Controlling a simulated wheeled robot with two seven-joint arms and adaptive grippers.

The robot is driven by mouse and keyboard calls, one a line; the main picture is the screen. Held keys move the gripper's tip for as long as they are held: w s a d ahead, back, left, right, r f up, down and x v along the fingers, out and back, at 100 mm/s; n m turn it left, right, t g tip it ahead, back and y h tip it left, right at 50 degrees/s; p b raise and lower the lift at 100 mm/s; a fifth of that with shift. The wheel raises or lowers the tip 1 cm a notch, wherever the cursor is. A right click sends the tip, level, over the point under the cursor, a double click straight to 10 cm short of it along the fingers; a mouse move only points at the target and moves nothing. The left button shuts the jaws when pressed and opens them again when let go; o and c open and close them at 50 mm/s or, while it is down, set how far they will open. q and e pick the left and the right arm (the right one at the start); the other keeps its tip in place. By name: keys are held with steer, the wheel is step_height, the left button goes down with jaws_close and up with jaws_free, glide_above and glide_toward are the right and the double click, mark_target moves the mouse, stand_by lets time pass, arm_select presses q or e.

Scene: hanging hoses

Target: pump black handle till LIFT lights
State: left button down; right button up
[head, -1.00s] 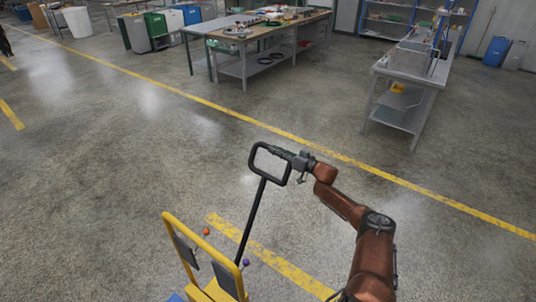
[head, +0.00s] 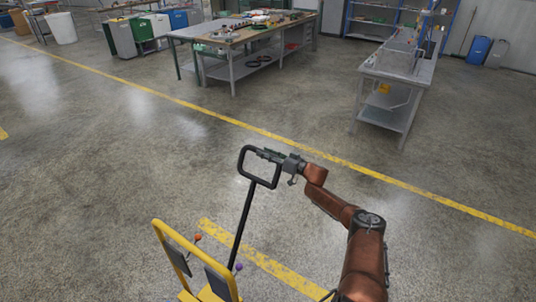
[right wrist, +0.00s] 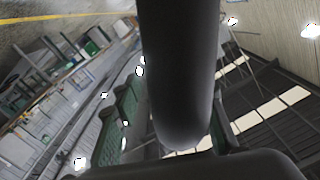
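The black handle (head: 243,222) is a long bar with a rectangular loop on top, leaning up from behind the yellow frame (head: 160,242) at the bottom of the head view. My right gripper (head: 268,155) is at the top bar of the loop. In the right wrist view, the thick black bar of the handle (right wrist: 180,70) runs between the green-padded fingers, which are closed around it. An orange knob (head: 197,237) and a purple knob (head: 238,267) show by the frame. I see no readable LIFT light. My left gripper is out of view.
A cluttered workbench (head: 232,70) stands at the back middle, with bins (head: 150,30) to its left. A grey table (head: 395,75) stands at the back right. Yellow lines (head: 325,155) cross the concrete floor. The floor around the handle is clear.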

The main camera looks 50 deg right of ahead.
steer(key=s+d, duration=0.1)
steer(key=s, duration=1.1)
steer(key=shift+s, duration=0.1)
steer(key=s+p, duration=0.6)
steer(key=s, duration=0.2)
steer(key=shift+s+d, duration=0.35)
steer(key=shift+s, duration=0.05)
stand_by(0.4)
